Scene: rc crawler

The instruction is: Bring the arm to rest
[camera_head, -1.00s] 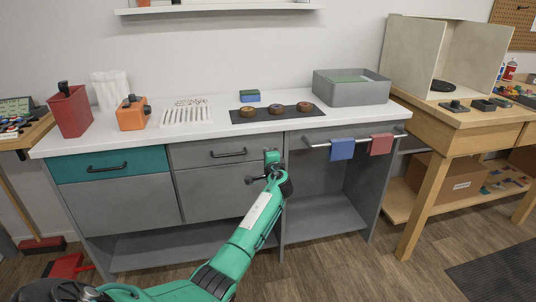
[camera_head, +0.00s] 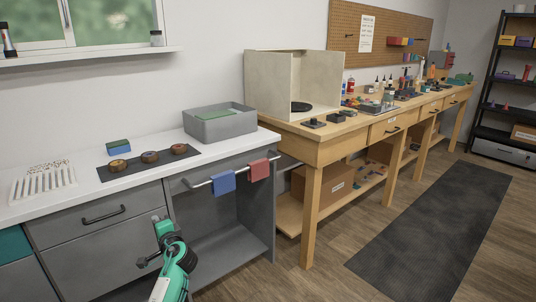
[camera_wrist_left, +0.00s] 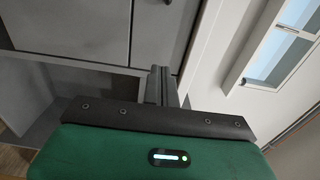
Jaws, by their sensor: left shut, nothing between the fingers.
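My left arm is green and comes up from the bottom of the head view. My left gripper (camera_head: 150,260) is in front of the grey cabinet (camera_head: 100,258), below the counter top. It is shut with nothing in it. In the left wrist view the dark fingers (camera_wrist_left: 161,86) are together beyond the green housing (camera_wrist_left: 160,155). Whether the gripper touches the cabinet front cannot be told. My right gripper is not in view.
The counter holds a grey bin (camera_head: 220,122), a dark mat (camera_head: 188,153) with round pieces and a slotted white rack (camera_head: 43,183). A blue cloth (camera_head: 223,183) and a red cloth (camera_head: 259,170) hang on a rail. A wooden workbench (camera_head: 320,150) stands right. Floor around the black mat (camera_head: 430,235) is clear.

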